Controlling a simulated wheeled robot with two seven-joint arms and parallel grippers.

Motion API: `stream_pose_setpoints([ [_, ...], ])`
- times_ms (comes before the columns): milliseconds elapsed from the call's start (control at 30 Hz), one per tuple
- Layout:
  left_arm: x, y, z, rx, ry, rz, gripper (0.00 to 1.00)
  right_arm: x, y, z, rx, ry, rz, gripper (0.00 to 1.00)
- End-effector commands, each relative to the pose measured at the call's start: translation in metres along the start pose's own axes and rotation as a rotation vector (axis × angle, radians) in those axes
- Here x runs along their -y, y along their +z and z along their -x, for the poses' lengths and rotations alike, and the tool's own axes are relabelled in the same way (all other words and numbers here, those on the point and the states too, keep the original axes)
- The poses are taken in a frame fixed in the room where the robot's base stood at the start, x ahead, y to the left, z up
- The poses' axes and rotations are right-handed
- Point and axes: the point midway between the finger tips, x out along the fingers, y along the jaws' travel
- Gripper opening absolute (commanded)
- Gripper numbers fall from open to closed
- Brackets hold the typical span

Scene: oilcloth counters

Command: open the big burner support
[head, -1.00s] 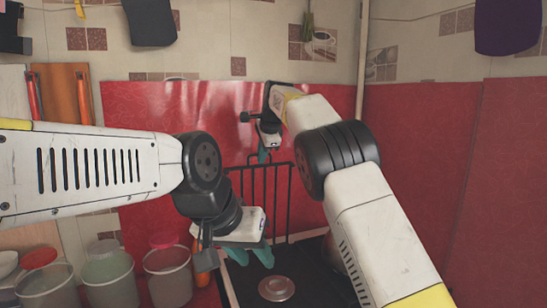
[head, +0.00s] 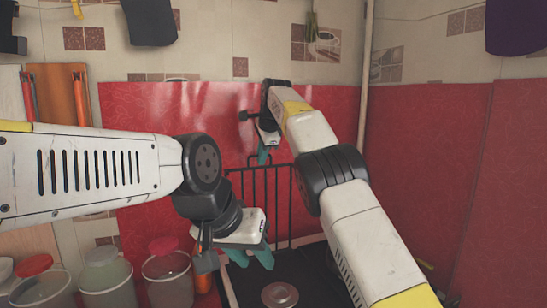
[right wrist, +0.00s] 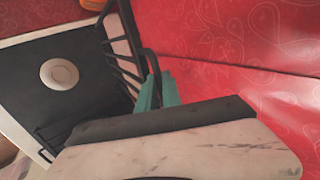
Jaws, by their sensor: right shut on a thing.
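The big burner support (head: 270,181) is a black wire grate. It stands steeply upright at the back of the stove (head: 240,285), near the red wall covering. My right gripper (head: 262,156) is shut on the grate's upper bar, toward its left corner. The right wrist view shows the teal fingers (right wrist: 150,95) at the black frame, with the bars (right wrist: 122,45) running off beside them. My left gripper (head: 252,257) hangs over the stove in front of the grate, its teal fingers apart and empty. A round burner cap (head: 279,295) lies on the dark stove top.
Several lidded buckets (head: 166,280) stand left of the stove. Red oilcloth (head: 420,200) covers the wall close behind and to the right. A light pipe (head: 365,75) runs up the corner. An orange board (head: 58,95) leans at the left.

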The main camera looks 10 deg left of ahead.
Motion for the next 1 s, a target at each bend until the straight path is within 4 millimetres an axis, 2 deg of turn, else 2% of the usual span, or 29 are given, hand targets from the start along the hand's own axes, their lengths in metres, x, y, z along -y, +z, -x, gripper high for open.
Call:
stream_pose_setpoints([
  [33,0.0,0.0,0.0,0.0,0.0,0.0,0.36,-0.003,-0.002,-0.004,-0.004,0.01,0.0,0.0],
  [67,0.0,0.0,0.0,0.0,0.0,0.0,0.36,-0.003,-0.002,-0.004,-0.004,0.01,-0.001,0.15],
  [100,0.0,0.0,0.0,0.0,0.0,0.0,0.36,-0.003,-0.002,-0.004,-0.004,0.01,-0.001,0.17],
  [367,0.0,0.0,0.0,0.0,0.0,0.0,0.36,-0.002,-0.002,0.0,-0.003,0.009,-0.001,0.17],
  [800,0.0,0.0,0.0,0.0,0.0,0.0,0.36,0.0,-0.001,0.068,-0.002,0.001,0.0,0.17],
  [1000,0.0,0.0,0.0,0.0,0.0,0.0,0.36,0.0,-0.001,0.078,-0.002,0.001,0.0,0.17],
])
